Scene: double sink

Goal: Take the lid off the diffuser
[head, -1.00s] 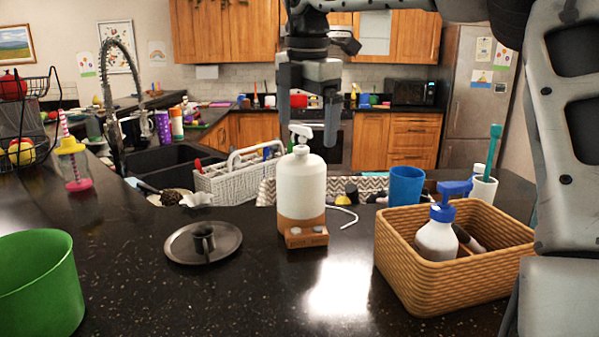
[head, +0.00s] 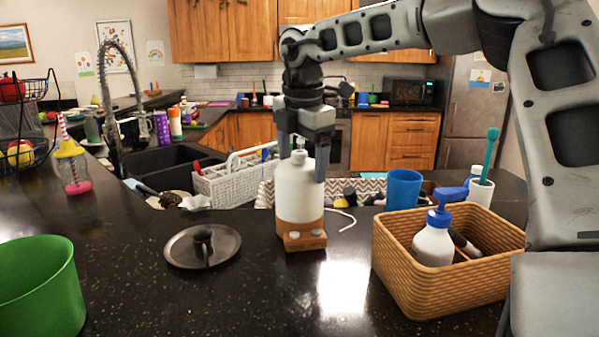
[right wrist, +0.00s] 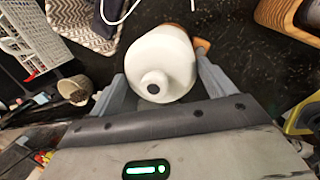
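The diffuser has a white bottle-shaped lid (head: 299,190) with a small neck on top and a wooden base (head: 304,240) with small round buttons. It stands upright on the dark counter. My right gripper (head: 302,166) points down over it, fingers apart on either side of the lid's upper part. In the right wrist view the white lid (right wrist: 160,65) with a dark hole in its top lies between the two spread fingers. Whether the fingers touch it I cannot tell. The gripper partly hides the lid's top. My left gripper is not in view.
A wicker basket (head: 440,275) with a blue-topped spray bottle (head: 433,240) stands right. A round dark metal lid (head: 185,250) lies left, a green pot (head: 40,290) further left. A blue cup (head: 404,188) and white dish rack (head: 235,180) stand behind.

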